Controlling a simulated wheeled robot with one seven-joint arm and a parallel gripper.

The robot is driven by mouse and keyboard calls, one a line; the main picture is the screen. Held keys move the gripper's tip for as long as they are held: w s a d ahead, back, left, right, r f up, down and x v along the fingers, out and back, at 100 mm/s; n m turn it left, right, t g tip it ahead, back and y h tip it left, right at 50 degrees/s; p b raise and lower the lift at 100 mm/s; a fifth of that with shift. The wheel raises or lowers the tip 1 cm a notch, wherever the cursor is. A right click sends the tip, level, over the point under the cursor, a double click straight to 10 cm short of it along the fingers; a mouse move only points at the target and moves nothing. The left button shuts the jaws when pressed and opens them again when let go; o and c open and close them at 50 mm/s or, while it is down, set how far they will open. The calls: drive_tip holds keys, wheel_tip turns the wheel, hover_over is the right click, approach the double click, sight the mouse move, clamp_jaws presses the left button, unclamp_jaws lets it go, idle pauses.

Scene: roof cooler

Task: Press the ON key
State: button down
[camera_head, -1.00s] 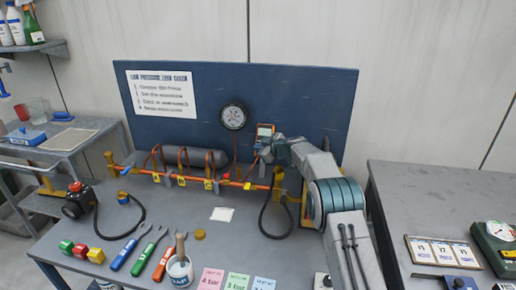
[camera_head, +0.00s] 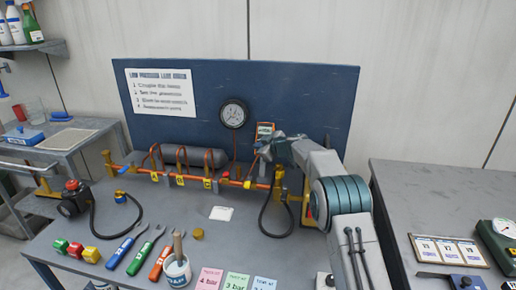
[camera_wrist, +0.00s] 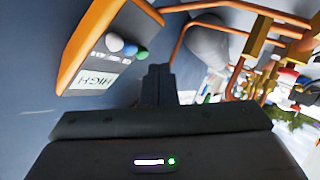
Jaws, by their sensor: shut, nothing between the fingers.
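The orange-edged handheld meter (camera_head: 265,130) is mounted on the blue back panel, just right of the round gauge. In the wrist view the meter (camera_wrist: 103,50) is turned over at upper left, with a pale display (camera_wrist: 92,80) reading HIGH. Beside the display sit a whitish key (camera_wrist: 114,42), a blue key (camera_wrist: 130,49) and a green key (camera_wrist: 142,54). Their labels are too small to read. My gripper (camera_head: 266,150) is shut and empty, just below the meter. In the wrist view its fingertips (camera_wrist: 158,76) are beside the green key; contact cannot be told.
Copper pipes with yellow-tagged valves (camera_head: 208,183) and a grey cylinder (camera_head: 195,157) lie left of my gripper. The round gauge (camera_head: 233,114) hangs close by. A black hose (camera_head: 270,218) loops below. Wrenches and colored cards occupy the bench front.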

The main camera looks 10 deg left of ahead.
drive_tip(key=shift+s+d+r+b, duration=0.1)
drive_tip(key=shift+s+r+b, duration=0.3)
drive_tip(key=shift+s+b, duration=0.5)
drive_tip(key=shift+s+a+r+b, duration=0.1)
drive_tip(key=shift+s+r+b, duration=0.4)
drive_tip(key=shift+b, duration=0.75)
drive_tip(key=shift+s+d+r+b, duration=0.1)
drive_tip(key=shift+s+r+b, duration=0.2)
drive_tip(key=shift+s+b, duration=0.65)
drive_tip(key=shift+w, duration=0.1)
